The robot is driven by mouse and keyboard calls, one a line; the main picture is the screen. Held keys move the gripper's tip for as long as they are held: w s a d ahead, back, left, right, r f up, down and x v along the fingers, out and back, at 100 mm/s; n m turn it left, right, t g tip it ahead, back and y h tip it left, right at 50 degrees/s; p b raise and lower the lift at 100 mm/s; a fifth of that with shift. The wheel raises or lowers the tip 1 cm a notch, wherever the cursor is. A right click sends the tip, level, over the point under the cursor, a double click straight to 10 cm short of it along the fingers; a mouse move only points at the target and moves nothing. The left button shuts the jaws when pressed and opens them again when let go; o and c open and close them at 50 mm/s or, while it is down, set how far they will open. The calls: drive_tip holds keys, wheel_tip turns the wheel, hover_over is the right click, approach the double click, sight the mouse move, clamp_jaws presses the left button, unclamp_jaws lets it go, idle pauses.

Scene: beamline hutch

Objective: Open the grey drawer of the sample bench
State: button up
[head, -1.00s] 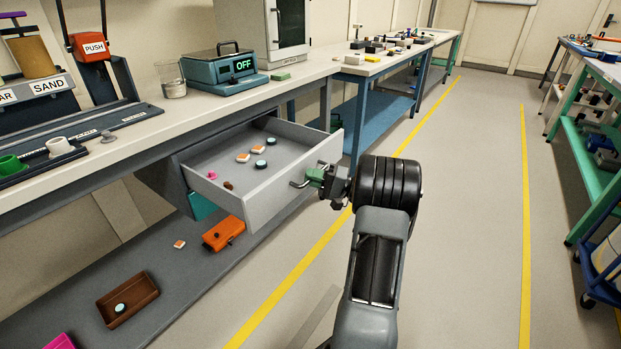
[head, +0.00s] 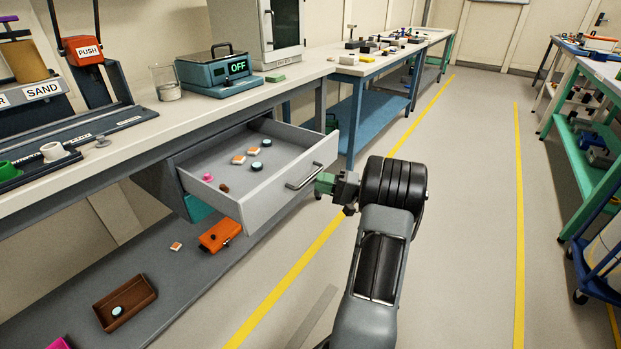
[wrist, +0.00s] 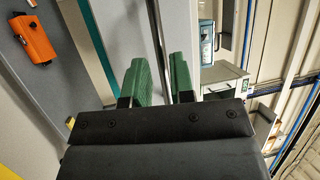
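The grey drawer (head: 268,203) of the sample bench (head: 230,104) stands pulled out, with its inside showing. Its bar handle (head: 305,177) is on the front panel. My gripper (head: 322,183) is just off the handle, on its outer side, with a small gap in the head view. In the wrist view, the two green fingers (wrist: 159,80) are apart with nothing gripped. A thin metal bar, seemingly the handle, lies in line with the gap between them.
Small pucks and pieces lie in the drawer, including an orange-and-white one (head: 238,160). Below, an orange box (head: 220,235) and a brown tray (head: 108,322) sit on the lower shelf. The aisle floor (head: 455,220) to the right is clear; a blue cart stands at far right.

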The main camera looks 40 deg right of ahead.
drive_tip(key=p+v, duration=0.1)
drive_tip(key=v, duration=0.8)
drive_tip(key=shift+s, duration=0.15)
drive_tip(key=a+r+n+g+h+p, duration=0.1)
drive_tip(key=a+r+n+g+p, duration=0.1)
drive_tip(key=a+r+g+p, duration=0.65)
drive_tip(key=a+r+n+g+h+p, duration=0.2)
drive_tip(key=a+r+g+p, duration=0.2)
drive_tip(key=a+r+p, duration=0.8)
drive_tip(key=s+a+r+n+h+p, duration=0.2)
drive_tip(key=s+a+r+h+p, duration=0.2)
drive_tip(key=a+r+h+p, duration=0.1)
drive_tip(key=s+a+r+n+t+h+p, duration=0.1)
drive_tip(key=s+a+r+n+h+p, duration=0.2)
drive_tip(key=r, duration=0.6)
drive_tip(key=s+a+h+p, duration=0.1)
drive_tip(key=a+h+p, duration=0.1)
drive_tip(key=a+p, duration=0.1)
drive_tip(key=shift+s+a+r+p, duration=0.3)
drive_tip(key=shift+s+a, duration=0.1)
drive_tip(key=shift+a, duration=0.5)
drive_tip(key=shift+f, duration=0.1)
